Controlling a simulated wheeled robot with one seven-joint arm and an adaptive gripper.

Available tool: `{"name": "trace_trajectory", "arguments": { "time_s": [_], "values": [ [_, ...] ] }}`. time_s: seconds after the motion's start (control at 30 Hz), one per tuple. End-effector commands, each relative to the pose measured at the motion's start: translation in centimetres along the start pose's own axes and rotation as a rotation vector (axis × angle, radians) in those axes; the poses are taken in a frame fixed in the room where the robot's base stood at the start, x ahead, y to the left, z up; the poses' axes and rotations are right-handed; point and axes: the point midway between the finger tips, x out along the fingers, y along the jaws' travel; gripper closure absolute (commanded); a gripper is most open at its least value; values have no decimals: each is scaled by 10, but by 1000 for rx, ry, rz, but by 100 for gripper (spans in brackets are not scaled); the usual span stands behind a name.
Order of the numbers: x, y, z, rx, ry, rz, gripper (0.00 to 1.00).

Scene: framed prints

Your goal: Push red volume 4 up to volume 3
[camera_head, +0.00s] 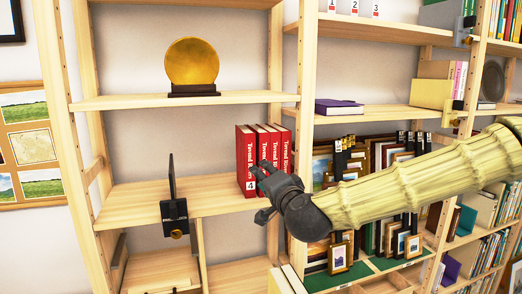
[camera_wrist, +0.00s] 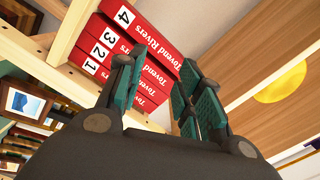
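Several red "Tovend Rivers" volumes stand upright in a row on the middle shelf. Volume 4 (camera_head: 245,150) is the leftmost, with a white number label low on its spine. Volume 3 (camera_head: 264,143) stands just right of it; I cannot tell whether they touch. In the wrist view volume 4 (camera_wrist: 150,31) is uppermost and volume 3 (camera_wrist: 133,57) lies below it. My gripper (camera_head: 262,178) is in front of the lower spines and hides part of them. In the wrist view my gripper (camera_wrist: 158,72) has its teal-padded fingers apart, with nothing between them. Contact with volume 4 is unclear.
A black bookend (camera_head: 174,208) stands on the same shelf to the left, with bare shelf (camera_head: 212,195) between it and the volumes. A gold disc (camera_head: 191,62) stands on the shelf above. An upright post and framed pictures (camera_head: 338,257) are at the right.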

Motion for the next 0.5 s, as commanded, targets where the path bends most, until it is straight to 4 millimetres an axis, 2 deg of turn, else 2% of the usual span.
{"name": "trace_trajectory", "arguments": {
  "time_s": [0.5],
  "values": [
    [7,-29,-10,-537,31,16,64]
  ]
}}
